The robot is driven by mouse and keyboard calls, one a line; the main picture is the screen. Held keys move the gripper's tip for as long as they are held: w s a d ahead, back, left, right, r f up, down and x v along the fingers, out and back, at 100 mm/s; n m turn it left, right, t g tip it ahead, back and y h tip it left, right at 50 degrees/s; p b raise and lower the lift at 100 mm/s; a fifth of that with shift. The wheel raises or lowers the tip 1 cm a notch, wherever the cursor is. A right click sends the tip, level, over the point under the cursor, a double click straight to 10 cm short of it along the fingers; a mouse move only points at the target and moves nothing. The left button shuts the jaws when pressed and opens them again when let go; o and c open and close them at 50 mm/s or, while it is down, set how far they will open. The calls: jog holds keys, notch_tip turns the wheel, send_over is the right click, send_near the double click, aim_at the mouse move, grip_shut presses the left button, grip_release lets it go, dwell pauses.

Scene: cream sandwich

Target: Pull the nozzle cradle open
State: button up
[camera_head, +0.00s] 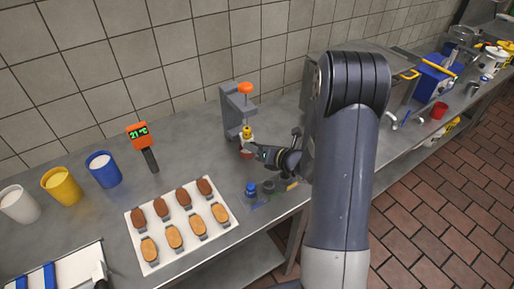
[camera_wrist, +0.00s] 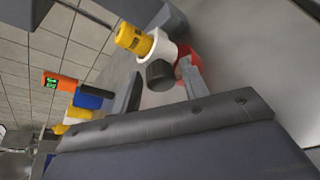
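The nozzle cradle (camera_wrist: 165,48) is a white holder around a yellow nozzle (camera_wrist: 138,40). A dark grey round knob (camera_wrist: 160,75) sticks out from it. In the head view the yellow nozzle (camera_head: 247,131) sits low on a grey stand (camera_head: 230,108) with an orange top knob (camera_head: 245,88). My gripper (camera_wrist: 160,84) is open, its two fingers apart on either side of the dark knob. I cannot tell whether either finger touches it. In the head view my gripper (camera_head: 257,152) is at the front of the stand, and my arm hides the counter behind it.
A red piece (camera_wrist: 187,64) lies close beside the right finger. A white tray (camera_head: 150,262) of several brown and tan biscuits is front left. An orange thermometer (camera_head: 139,132) and cups (camera_head: 104,169) are left.

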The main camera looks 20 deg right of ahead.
grip_shut()
jog(key=shift+s+d+b, duration=0.3)
jog(key=shift+s, duration=0.7)
jog(key=shift+s+d+b, duration=0.3)
jog(key=shift+s+d, duration=0.05)
jog(key=shift+s, duration=0.6)
jog(key=shift+s+d+b, duration=0.3)
jog(key=shift+s, duration=0.7)
jog(key=shift+o, duration=1.1)
grip_release()
jog(key=shift+d, duration=0.1)
jog(key=v, duration=1)
jog(key=shift+s+r, duration=0.15)
jog(key=shift+s, duration=0.2)
jog(key=shift+w, duration=0.1)
